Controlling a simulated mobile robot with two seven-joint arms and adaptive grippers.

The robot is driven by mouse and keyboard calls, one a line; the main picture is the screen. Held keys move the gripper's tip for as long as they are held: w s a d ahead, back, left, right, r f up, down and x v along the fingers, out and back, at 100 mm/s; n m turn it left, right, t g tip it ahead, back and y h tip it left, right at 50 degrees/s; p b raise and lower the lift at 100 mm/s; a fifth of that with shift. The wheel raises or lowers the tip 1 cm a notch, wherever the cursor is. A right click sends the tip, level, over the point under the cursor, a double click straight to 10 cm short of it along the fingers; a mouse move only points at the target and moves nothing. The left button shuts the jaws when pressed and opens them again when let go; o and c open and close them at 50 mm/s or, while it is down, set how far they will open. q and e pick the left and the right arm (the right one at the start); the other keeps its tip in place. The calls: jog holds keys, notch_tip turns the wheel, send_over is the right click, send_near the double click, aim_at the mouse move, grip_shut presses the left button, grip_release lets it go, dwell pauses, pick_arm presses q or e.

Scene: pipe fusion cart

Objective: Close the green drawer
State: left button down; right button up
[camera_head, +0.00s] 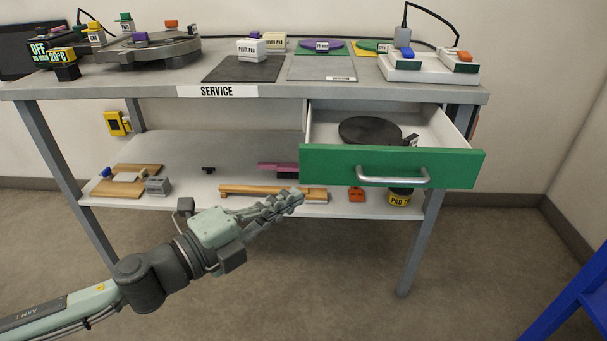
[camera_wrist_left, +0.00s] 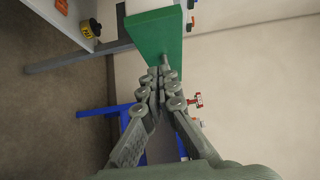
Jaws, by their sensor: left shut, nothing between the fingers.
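The green drawer (camera_head: 330,167) is pulled out under the right part of the cart top, with a silver bar handle (camera_head: 392,176) on its front. A dark round disc (camera_head: 370,131) with a small label lies inside it. My left gripper (camera_head: 299,196) is shut and empty, in front of the cart and just left of and below the drawer front in the head view. In the left wrist view the closed fingertips (camera_wrist_left: 157,73) appear close to the green drawer front (camera_wrist_left: 152,35); whether they touch it I cannot tell. My right gripper is not in view.
The grey cart top (camera_head: 225,92) holds a heating unit, pads and a white tray. The lower shelf (camera_head: 240,175) holds wooden pieces, a pink block and a yellow can (camera_head: 400,197). A blue frame (camera_head: 570,300) stands at the right. Floor before the cart is clear.

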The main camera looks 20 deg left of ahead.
aim_at(320, 169)
pick_arm(q)
jog(key=w, duration=0.2)
jog(key=w+p, duration=0.1)
jog(key=w, duration=0.3)
jog(key=shift+d, duration=0.25)
jog(key=shift+w+a, duration=0.15)
jog(key=shift+w, duration=0.3)
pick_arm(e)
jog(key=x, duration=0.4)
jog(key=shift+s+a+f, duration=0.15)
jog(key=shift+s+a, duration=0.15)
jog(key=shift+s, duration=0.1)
